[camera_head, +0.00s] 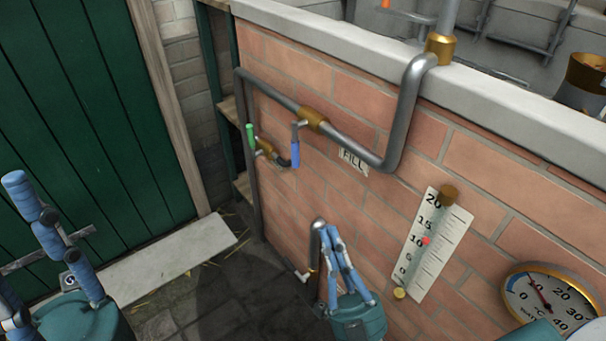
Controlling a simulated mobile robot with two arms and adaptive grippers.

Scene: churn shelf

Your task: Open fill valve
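The fill valve has a brass body (315,119) on the grey pipe along the brick wall. Its blue lever (295,149) hangs down, across the line of the pipe. A "FILL" label (353,160) is on the bricks right of it. My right gripper (327,231) is below the valve, apart from it. Its blue fingers come together at the tips, with nothing seen between them. My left gripper (48,232) is at the lower left, far from the valve; its fingers overlap in view and partly leave the frame.
A green-handled valve (251,137) sits left of the fill valve. A bent grey pipe (318,252) rises behind my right gripper. A level scale (433,243) and a round thermometer (550,298) are on the wall at right. A green door (85,120) is at left.

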